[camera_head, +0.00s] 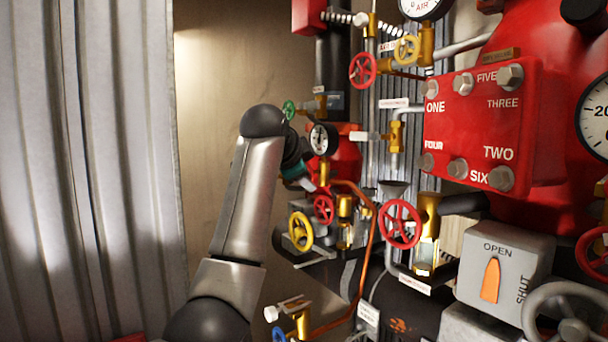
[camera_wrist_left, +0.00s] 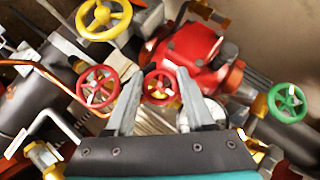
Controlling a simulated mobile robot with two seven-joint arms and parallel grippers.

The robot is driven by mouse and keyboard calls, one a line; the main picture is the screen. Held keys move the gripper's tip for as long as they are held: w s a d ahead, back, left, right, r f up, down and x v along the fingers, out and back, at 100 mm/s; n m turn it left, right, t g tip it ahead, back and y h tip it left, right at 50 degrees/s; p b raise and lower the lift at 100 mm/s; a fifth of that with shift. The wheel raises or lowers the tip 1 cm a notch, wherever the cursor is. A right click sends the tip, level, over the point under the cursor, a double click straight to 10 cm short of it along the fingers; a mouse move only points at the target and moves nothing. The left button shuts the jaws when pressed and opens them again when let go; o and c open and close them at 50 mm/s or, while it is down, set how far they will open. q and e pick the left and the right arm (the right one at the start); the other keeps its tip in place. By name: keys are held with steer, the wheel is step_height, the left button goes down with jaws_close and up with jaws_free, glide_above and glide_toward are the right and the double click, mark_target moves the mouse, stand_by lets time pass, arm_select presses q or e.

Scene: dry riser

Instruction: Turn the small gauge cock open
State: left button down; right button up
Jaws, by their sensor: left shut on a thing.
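My right gripper is not in view.
A yellow handwheel (camera_head: 300,231) is just below left, a larger red handwheel (camera_head: 400,224) to the right, and a green handwheel (camera_head: 289,109) above. A copper pipe (camera_head: 371,240) curves close by. A corrugated wall (camera_head: 90,170) stands at left.

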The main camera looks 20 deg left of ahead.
arm_select(q)
steer(key=shift+n+g+h, duration=0.7)
steer(key=shift+g+h, duration=0.1)
steer(key=shift+g, duration=0.2)
steer(key=shift+c, duration=1.3)
jaws_free()
steer(key=b+v, duration=0.3)
steer(key=v, duration=0.9)
steer(key=shift+b, duration=0.35)
